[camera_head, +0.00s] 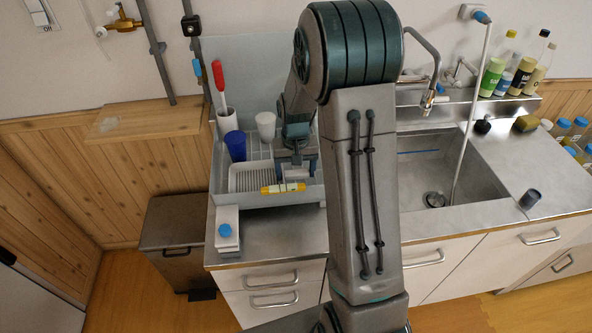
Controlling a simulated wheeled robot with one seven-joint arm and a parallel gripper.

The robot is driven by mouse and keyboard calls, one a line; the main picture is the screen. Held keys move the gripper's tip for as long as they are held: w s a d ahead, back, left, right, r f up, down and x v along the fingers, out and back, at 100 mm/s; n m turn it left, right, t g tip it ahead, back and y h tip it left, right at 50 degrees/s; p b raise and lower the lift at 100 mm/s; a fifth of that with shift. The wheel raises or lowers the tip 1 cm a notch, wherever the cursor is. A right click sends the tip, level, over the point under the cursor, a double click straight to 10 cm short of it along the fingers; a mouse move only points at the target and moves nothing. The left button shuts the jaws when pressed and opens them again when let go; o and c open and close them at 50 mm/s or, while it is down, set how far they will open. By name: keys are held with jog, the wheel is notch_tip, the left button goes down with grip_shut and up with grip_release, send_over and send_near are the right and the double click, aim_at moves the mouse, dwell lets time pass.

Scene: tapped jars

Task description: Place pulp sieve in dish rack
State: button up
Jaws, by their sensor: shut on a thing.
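The dish rack (262,201) is a grey tray with white slotted parts, standing on the counter left of the sink. My gripper (297,173) points down inside its right part, low over the rack. It is shut on a small pale thing that I take to be the pulp sieve (297,174); its shape is mostly hidden by the fingers. I cannot tell whether it touches the rack floor. A yellow and white banded piece (283,188) lies at the rack's front edge, just below my gripper. My arm hides the rack's right side.
The rack also holds a blue cup (236,146), a white cup (266,126) and a red-handled brush (218,76). The sink (450,177) and several bottles (515,66) are right.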

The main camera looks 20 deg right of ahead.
jog(key=shift+f, duration=0.55)
jog(key=o, duration=1.2)
jog(key=shift+c, duration=0.2)
notch_tip(320, 180, up, 12)
jog(key=b, duration=0.1)
jog(key=s+a+r+n+t, duration=0.1)
jog(key=s+a+r, duration=0.1)
jog(key=s, duration=0.9)
jog(key=s+a+r+n+t, duration=0.1)
jog(key=s+a+r+t, duration=0.1)
jog(key=s, duration=0.9)
jog(key=shift+a+r, duration=0.35)
jog(key=shift+r, duration=0.45)
